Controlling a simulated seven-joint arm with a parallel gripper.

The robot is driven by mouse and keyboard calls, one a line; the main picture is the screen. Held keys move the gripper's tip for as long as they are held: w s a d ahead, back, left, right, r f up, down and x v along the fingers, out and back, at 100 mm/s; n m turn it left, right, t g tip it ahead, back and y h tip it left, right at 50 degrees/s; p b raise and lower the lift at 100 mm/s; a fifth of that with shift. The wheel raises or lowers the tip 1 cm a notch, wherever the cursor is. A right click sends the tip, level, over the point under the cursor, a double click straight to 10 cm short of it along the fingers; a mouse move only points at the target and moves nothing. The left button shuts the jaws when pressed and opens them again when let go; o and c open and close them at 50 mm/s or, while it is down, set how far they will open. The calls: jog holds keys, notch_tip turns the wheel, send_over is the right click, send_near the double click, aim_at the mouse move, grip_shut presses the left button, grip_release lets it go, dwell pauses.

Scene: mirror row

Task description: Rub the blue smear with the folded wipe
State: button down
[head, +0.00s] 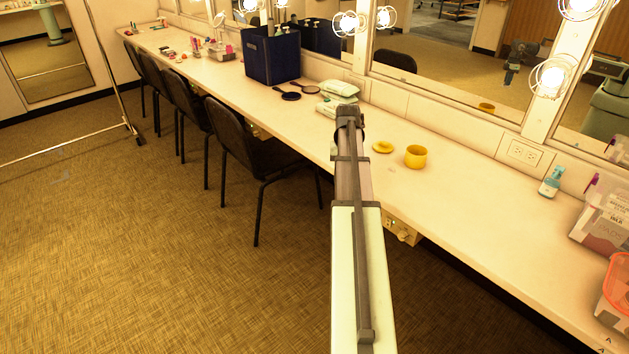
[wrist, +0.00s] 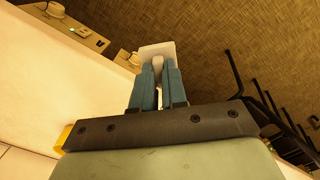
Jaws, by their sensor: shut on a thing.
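The folded wipe (wrist: 157,48) is white and sits at the tips of my gripper (wrist: 158,75) in the wrist view. The two blue-grey fingers are shut on it. In that view the wipe shows against the floor and the counter's edge, and I cannot tell its height. In the head view my arm reaches over the counter's front edge and hides the fingers and the wipe. I see no blue smear in either view. A faint pinkish mark (head: 391,169) lies on the counter near the yellow cup.
The long pale counter (head: 470,200) runs below mirrors. A yellow cup (head: 416,158), a yellow lid (head: 383,147), a wipes pack (head: 341,88) and hand mirrors (head: 290,96) stand near my arm. A blue box (head: 271,57) is farther left. Black chairs (head: 245,150) line the front.

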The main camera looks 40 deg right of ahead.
jog(key=s+d+m, duration=0.2)
jog(key=s+d, duration=0.1)
jog(key=d, duration=0.7)
jog(key=s+d+m, duration=0.1)
jog(key=s+d, duration=0.2)
jog(key=d, duration=0.7)
jog(key=w+d+r+m, duration=0.1)
jog(key=w+d+m, duration=0.3)
jog(key=d, duration=0.5)
jog(key=shift+m, duration=1.2)
